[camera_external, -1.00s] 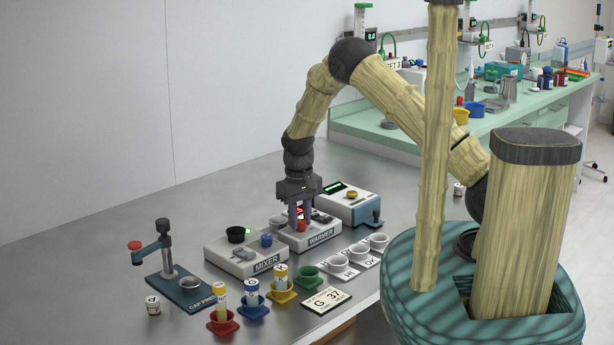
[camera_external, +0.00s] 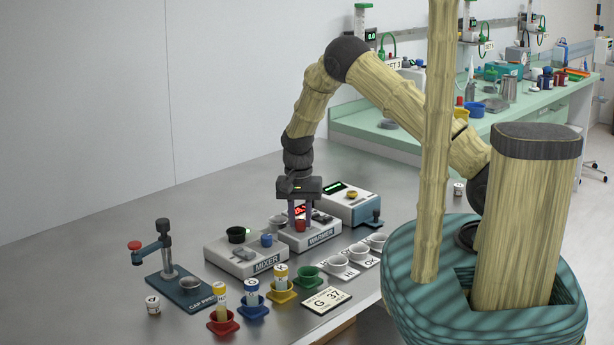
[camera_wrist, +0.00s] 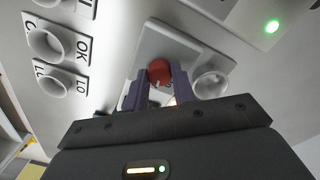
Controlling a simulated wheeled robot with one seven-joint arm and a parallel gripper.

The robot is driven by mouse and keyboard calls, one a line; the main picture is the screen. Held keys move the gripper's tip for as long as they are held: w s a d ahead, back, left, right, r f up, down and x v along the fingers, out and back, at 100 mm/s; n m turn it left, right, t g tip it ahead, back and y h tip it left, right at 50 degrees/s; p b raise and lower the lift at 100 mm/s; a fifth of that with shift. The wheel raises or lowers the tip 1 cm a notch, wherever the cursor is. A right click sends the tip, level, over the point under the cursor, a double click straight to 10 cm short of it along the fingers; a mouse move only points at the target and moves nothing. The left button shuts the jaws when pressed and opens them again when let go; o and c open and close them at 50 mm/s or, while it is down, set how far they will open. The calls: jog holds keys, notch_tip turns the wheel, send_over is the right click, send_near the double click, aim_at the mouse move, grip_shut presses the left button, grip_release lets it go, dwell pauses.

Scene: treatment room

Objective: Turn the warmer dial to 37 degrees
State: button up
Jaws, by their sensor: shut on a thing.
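The warmer (camera_external: 318,238) is a white box labelled WARMER on the metal bench, with a lit red display (camera_external: 300,210) behind my gripper. Its red dial (camera_wrist: 160,72) sits between my fingertips in the wrist view, and it also shows in the external view (camera_external: 301,225). My gripper (camera_external: 301,219) points straight down and is shut on the dial, one finger on each side. The dial carries a small pale mark; the number on the display is too small to read. A card (camera_external: 327,299) reading "G 37" lies at the bench's front edge.
The mixer (camera_external: 245,256) stands just left of the warmer, and a white device with a green display (camera_external: 350,200) stands behind it. White cups marked LO, HI and OK (camera_external: 349,257) are at right. Coloured holders with tubes (camera_external: 223,318) stand in front.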

aim_at(299, 221)
jog(key=shift+w+r, duration=0.1)
dwell(0.3)
jog(key=o, duration=1)
notch_tip(299, 221, up, 17)
jog(key=b, duration=0.2)
jog(key=shift+a+r, duration=0.15)
jog(key=shift+a, duration=0.1)
jog(key=shift+d, duration=0.1)
